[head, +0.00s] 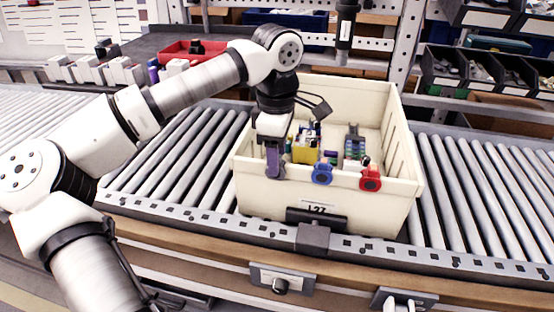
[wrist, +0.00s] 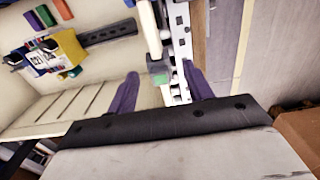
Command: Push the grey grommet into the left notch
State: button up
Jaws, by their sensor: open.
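My gripper (head: 274,175) is at the left part of the cream bin's front wall in the head view, pointing down. In the wrist view its two purple fingers (wrist: 160,88) are spread apart, one on each side of the bin's rim. A small grey piece with a green patch (wrist: 160,74) sits at the rim between the fingers, probably the grey grommet. I cannot tell how deep it sits. The left notch and the grommet are hidden behind my gripper in the head view. A blue grommet (head: 322,173) and a red grommet (head: 370,179) sit along the front wall to the right.
The cream bin (head: 395,200) stands on a roller conveyor (head: 465,190). Inside it are a yellow block (head: 305,150), also in the wrist view (wrist: 66,50), and several coloured parts. A black latch (head: 313,235) is at the conveyor's front edge. Shelves with dark bins (head: 480,70) stand behind.

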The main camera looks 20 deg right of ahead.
notch_tip(320, 180, up, 12)
dwell(0.3)
